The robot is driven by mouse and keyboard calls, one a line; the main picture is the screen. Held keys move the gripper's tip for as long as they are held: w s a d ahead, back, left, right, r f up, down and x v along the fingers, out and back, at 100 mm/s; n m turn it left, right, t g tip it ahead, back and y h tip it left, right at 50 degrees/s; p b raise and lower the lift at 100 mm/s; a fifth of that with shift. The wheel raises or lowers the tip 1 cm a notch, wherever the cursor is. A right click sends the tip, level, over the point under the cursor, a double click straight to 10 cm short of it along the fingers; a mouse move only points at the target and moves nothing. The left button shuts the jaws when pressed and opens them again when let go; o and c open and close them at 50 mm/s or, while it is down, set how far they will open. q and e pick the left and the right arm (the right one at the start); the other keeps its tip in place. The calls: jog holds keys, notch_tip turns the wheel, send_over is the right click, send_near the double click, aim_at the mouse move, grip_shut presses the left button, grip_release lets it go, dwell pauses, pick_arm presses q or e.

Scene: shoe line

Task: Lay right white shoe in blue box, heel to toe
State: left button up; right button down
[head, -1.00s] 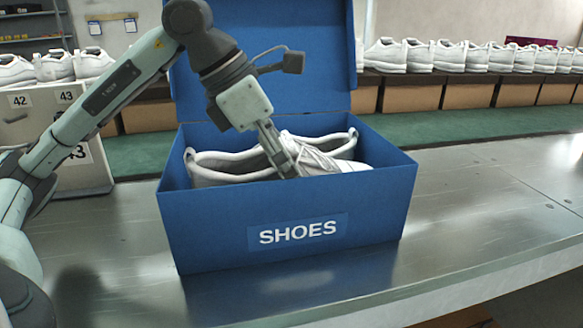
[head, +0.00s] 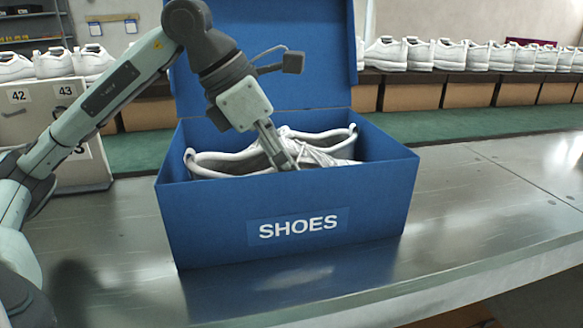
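The blue box (head: 215,215) stands on the metal bench with its front wall marked SHOES and its lid raised. Two white shoes lie in it, pointing opposite ways. The front white shoe (head: 215,161) has its heel at the left and its toe hidden low behind the box's right side. The rear white shoe (head: 340,136) has its heel at the right and is partly covered. My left gripper (head: 285,160) reaches down into the box at the front shoe's laces. Its fingers are seen edge-on, so I cannot tell whether they grip. My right gripper is not in view.
The metal bench (head: 480,200) is clear to the right of the box. Numbered grey boxes (head: 45,115) stand at the back left. A row of white shoes (head: 470,55) stands on a shelf behind, with brown boxes below.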

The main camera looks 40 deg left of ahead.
pick_arm(q)
jog(key=shift+s+d+f, duration=0.1)
jog(key=shift+s+f, duration=0.1)
jog(key=shift+f, duration=0.3)
jog(key=o, duration=1.4)
jog(key=shift+w, duration=0.15)
jog(key=shift+r, duration=0.15)
jog(key=shift+r, duration=0.2)
jog(key=v, duration=1.1)
jog(key=shift+a+r, duration=0.3)
jog(key=shift+r, duration=0.05)
